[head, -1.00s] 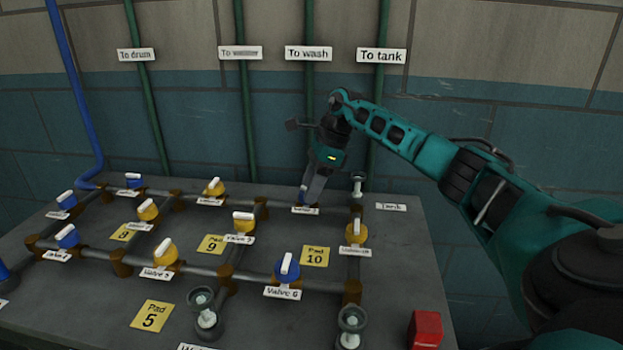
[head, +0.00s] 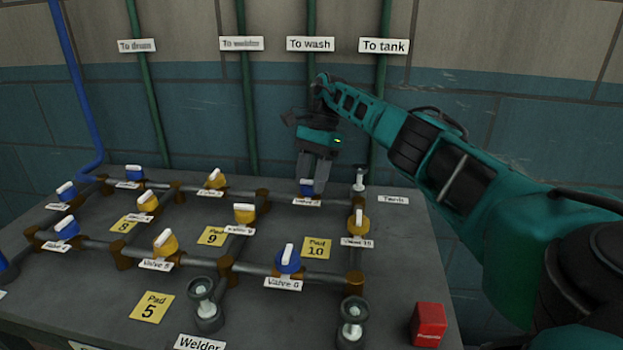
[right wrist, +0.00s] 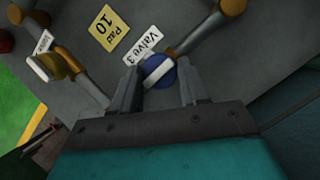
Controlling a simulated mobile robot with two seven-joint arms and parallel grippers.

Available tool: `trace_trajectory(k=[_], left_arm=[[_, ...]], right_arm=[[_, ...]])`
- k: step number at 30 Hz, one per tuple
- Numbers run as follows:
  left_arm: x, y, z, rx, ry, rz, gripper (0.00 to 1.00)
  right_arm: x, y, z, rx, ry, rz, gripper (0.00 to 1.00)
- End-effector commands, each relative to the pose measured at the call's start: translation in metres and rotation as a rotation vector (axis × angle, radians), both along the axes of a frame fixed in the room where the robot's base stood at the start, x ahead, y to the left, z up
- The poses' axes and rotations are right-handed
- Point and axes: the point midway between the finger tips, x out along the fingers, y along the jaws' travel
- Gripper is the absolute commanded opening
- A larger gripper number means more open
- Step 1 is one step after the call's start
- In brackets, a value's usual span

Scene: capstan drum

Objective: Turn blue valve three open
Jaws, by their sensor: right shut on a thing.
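Blue valve three (head: 307,188) sits on the back pipe run at the right, mostly hidden by my fingers in the head view. In the right wrist view the blue valve (right wrist: 166,78) has a white bar handle, beside its "Valve 3" label (right wrist: 143,46). The handle slants up to the right, roughly in line with the pipe there. My right gripper (head: 313,186) points down over the valve and is shut on it; in the right wrist view its fingers (right wrist: 160,88) stand on either side of the valve. My left gripper is not in view.
Blue valve 6 (head: 288,260) and a yellow valve (head: 358,223) stand nearby. A small post fitting (head: 360,180) is just right of the gripper. A red block (head: 428,325) lies at the front right. Wall pipes rise behind the table.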

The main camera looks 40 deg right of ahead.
Motion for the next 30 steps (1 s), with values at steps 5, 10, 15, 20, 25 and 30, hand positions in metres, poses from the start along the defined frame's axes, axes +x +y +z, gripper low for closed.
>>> trace_trajectory(k=[5, 10, 15, 20, 25, 30], left_arm=[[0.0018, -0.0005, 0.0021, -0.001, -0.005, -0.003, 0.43], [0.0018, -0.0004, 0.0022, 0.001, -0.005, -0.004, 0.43], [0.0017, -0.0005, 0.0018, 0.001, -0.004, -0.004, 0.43], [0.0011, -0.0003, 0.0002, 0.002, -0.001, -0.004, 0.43], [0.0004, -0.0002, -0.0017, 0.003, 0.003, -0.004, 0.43], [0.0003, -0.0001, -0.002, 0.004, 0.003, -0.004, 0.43]], right_arm=[[0.0006, 0.0006, 0.0007, -0.001, -0.001, 0.018, 0.14], [0.0005, 0.0007, 0.0008, 0.0, -0.001, 0.02, 0.14], [0.0005, 0.0007, 0.0007, 0.0, -0.001, 0.02, 0.14], [0.0005, 0.0007, 0.0005, 0.0, -0.001, 0.02, 0.59], [0.0003, 0.0005, 0.0002, -0.001, 0.0, 0.018, 0.68], [0.0002, 0.0002, 0.0005, -0.001, 0.0, 0.018, 0.68]])
